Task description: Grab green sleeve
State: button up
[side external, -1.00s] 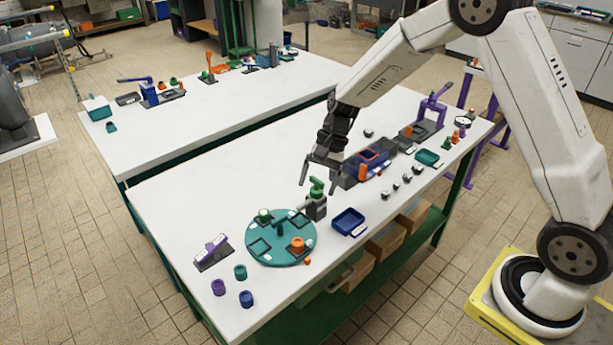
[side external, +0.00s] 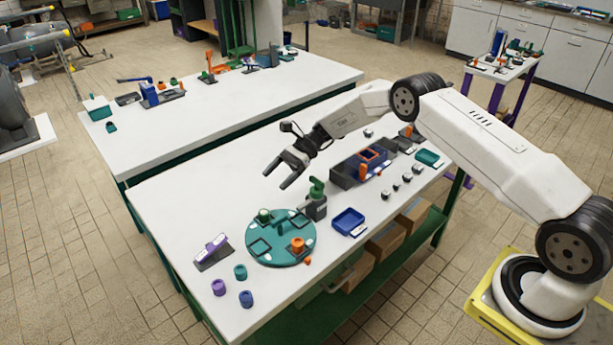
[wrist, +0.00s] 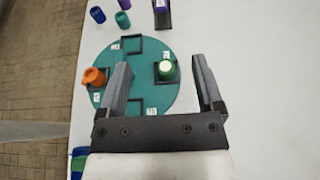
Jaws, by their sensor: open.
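The green sleeve (side external: 264,215) sits on a dark square seat on the round teal turntable (side external: 282,257). In the wrist view the green sleeve (wrist: 166,70) shows a cream top inside a green rim. My gripper (side external: 278,179) is open and empty, above the table and behind the turntable in the side view. In the wrist view the fingers of my gripper (wrist: 160,66) stand on either side of the sleeve, still well above it. An orange sleeve (side external: 297,244) stands on another seat of the turntable.
A green-topped grey device (side external: 316,202) stands close to the turntable's right. Loose teal (side external: 240,272), purple (side external: 218,287) and blue (side external: 246,299) sleeves stand at the front left. A blue tray (side external: 348,221) lies to the right.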

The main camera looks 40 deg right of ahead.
aim_at(265, 211)
jog(key=shift+f, duration=0.1)
jog(key=shift+f, duration=3)
jog(key=shift+f, duration=0.45)
jog(key=shift+x, duration=2.45)
grip_shut()
